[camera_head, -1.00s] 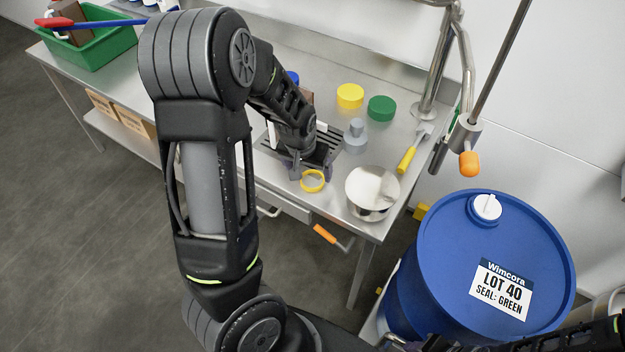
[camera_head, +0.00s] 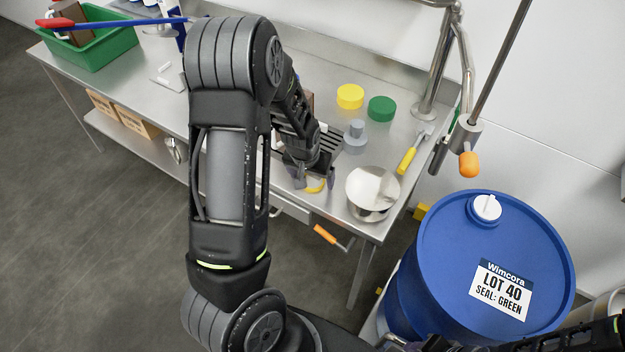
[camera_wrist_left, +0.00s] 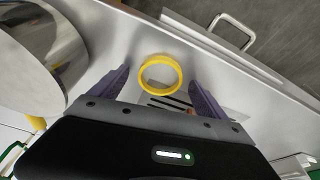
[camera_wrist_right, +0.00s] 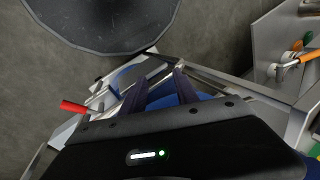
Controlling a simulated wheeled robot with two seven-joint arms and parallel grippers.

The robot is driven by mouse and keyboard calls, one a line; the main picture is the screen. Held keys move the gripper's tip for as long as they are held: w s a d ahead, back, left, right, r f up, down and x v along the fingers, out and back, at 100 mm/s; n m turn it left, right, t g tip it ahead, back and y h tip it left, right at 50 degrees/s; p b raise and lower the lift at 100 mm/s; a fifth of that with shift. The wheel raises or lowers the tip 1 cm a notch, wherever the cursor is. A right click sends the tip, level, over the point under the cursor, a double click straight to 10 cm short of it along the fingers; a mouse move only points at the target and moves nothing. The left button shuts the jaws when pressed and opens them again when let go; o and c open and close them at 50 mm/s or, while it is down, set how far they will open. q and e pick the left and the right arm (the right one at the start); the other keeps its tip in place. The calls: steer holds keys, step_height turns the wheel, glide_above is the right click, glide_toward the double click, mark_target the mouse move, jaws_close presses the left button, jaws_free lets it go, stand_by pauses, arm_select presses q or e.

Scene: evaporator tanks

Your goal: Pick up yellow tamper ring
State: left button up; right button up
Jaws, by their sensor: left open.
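The yellow tamper ring (camera_head: 315,187) lies on the steel table near its front edge, partly hidden by my left gripper (camera_head: 314,178) in the head view. The left wrist view shows the whole ring (camera_wrist_left: 160,91) between and slightly beyond the two open fingers (camera_wrist_left: 158,80). The fingers stand on either side of it, with a gap to each. I cannot tell the exact height of the fingertips above the table. My right gripper (camera_wrist_right: 159,82) is open, with nothing between its fingers, above a blue surface in the right wrist view.
A steel pot (camera_head: 372,190) stands just right of the ring. Behind are a grey weight (camera_head: 355,135), a yellow cap (camera_head: 350,96), a green cap (camera_head: 381,108) and a yellow-handled tool (camera_head: 407,158). A blue drum (camera_head: 450,280) stands right of the table. A green bin (camera_head: 95,45) is far left.

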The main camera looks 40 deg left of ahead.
arm_select(q)
steer(key=shift+c, duration=0.4)
steer(key=c, duration=1.3)
steer(key=shift+c, duration=0.2)
steer(key=shift+r, duration=0.1)
step_height(320, 180, up, 10)
steer(key=w+d+r, duration=0.1)
steer(key=d, duration=0.2)
steer(key=w+d+r+m, duration=0.1)
steer(key=w+d, duration=0.1)
steer(key=d, duration=0.1)
steer(key=w+d+r+m, duration=0.1)
steer(key=d, duration=0.2)
steer(key=shift+w+d+h, duration=0.2)
steer(key=shift+w+h, duration=0.05)
steer(key=shift+h, duration=0.05)
steer(key=w+d+r+m, duration=0.1)
steer(key=w+d+r, duration=0.1)
steer(key=d, duration=0.7)
steer(key=shift+d+r+m, duration=0.3)
steer(key=shift+d+r, duration=0.05)
steer(key=shift+r, duration=0.25)
